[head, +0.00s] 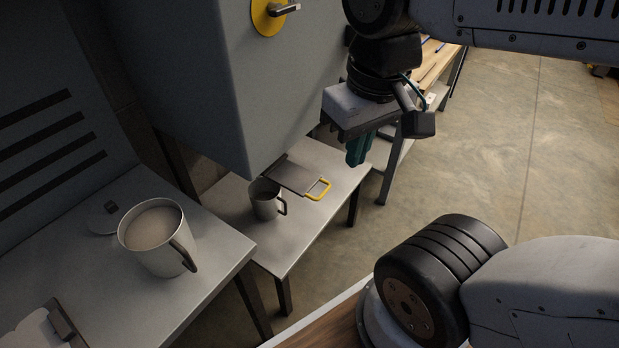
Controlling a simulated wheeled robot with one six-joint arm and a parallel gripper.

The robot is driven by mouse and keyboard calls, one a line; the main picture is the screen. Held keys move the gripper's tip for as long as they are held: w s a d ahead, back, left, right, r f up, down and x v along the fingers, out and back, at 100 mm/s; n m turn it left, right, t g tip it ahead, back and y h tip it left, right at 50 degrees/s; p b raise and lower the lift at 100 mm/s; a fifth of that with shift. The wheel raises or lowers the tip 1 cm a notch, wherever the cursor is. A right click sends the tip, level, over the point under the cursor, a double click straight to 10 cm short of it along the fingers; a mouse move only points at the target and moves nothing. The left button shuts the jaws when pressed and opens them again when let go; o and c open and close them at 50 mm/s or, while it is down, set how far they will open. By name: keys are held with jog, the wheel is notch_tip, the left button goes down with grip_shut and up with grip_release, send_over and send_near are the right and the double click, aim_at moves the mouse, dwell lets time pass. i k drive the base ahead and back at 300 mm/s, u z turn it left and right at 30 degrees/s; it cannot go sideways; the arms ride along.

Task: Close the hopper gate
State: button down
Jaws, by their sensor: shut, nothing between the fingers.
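A flat grey plate with a yellow loop handle (318,190) shows under the lower edge of a large grey box-shaped housing (215,80). It looks like the hopper gate (292,177), and its far end lies close to the housing. I cannot tell whether it rests on the table below or sticks out above it. My gripper (357,155) points down with its teal fingers shut and empty. In the picture it is above and to the right of the yellow handle, apart from it.
A grey mug (265,200) stands on a low table (290,240) left of the plate. A larger filled mug (155,235) stands on the nearer table. A yellow disc with a lever (268,15) is on the housing. Open floor (550,150) lies to the right.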

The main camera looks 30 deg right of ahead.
aim_at(299, 180)
jog(key=z, duration=2)
jog(key=k, duration=1)
jog(key=u, duration=1.5)
jog(key=i, duration=0.5)
